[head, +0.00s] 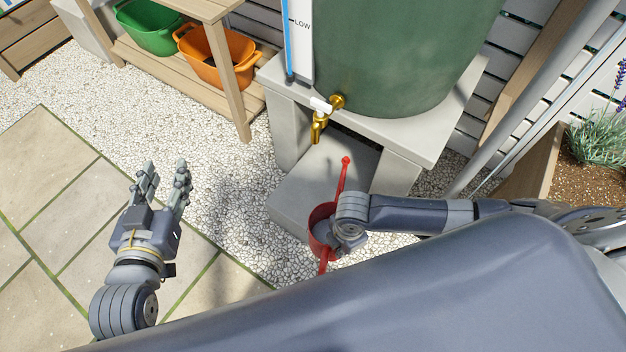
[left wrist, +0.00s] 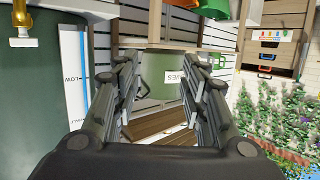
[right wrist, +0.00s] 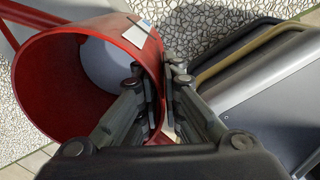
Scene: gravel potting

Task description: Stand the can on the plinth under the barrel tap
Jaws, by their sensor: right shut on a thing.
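The red can (head: 318,222) has a long thin spout that points toward the barrel stand in the head view. My right gripper (head: 345,238) is shut on the can's wall; its fingers pinch the wall near the rim in the right wrist view, where the open can (right wrist: 55,85) looks empty of gravel. The grey plinth (head: 305,185) sits low between the stand's legs, below the brass barrel tap (head: 320,125). The can is at the plinth's front edge; I cannot tell whether it touches. My left gripper (head: 165,172) is open and empty over the paving.
The green barrel (head: 400,50) stands on a pale stand (head: 440,135), whose legs flank the plinth. A wooden shelf (head: 220,85) with a green tub (head: 150,28) and an orange tub (head: 215,58) is at the upper left. Gravel around the plinth's left is clear.

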